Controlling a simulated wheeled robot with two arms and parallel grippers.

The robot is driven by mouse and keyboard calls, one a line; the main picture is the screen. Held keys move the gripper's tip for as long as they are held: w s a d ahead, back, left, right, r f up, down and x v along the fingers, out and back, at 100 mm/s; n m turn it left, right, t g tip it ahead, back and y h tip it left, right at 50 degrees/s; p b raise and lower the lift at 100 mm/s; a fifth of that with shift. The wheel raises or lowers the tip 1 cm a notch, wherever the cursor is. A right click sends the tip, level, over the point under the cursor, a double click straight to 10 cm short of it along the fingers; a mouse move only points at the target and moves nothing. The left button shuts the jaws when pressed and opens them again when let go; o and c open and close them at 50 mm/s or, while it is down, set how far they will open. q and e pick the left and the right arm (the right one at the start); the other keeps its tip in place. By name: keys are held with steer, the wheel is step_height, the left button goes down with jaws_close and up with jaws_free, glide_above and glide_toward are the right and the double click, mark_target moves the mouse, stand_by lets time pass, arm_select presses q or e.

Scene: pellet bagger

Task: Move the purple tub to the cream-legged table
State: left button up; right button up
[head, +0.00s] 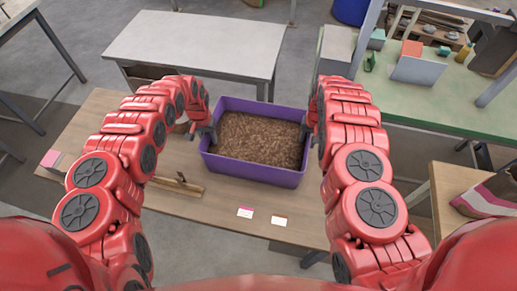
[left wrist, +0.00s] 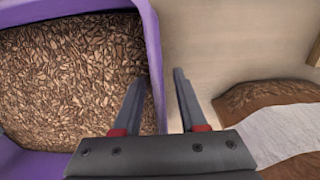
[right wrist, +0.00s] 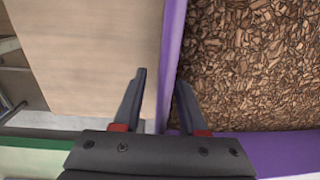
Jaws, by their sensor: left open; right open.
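The purple tub (head: 255,175), full of brown pellets, stands on a wooden-topped table (head: 130,205) between my two hands. My left gripper (head: 208,133) is open at the tub's left rim. In the left wrist view its fingers (left wrist: 158,90) straddle the purple wall (left wrist: 152,45), one over the pellets and one outside. My right gripper (head: 308,128) is open at the right rim. In the right wrist view its fingers (right wrist: 162,90) also sit either side of the wall (right wrist: 172,50). Neither is closed on it. I cannot tell for sure which table has cream legs.
A pale grey-topped table (head: 195,42) stands behind with a bare top. A green-topped bench (head: 440,105) at right holds several small items. A wooden surface (head: 455,195) with a shoe-like object (head: 490,195) is at lower right. Labels (head: 245,212) lie in front of the tub.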

arm_select(q)
steer(key=shift+f, duration=0.2)
arm_select(e)
steer(key=shift+a+f, duration=0.1)
steer(key=shift+f, duration=0.05)
arm_select(q)
jaws_close()
arm_select(e)
jaws_close()
stand_by(1.0)
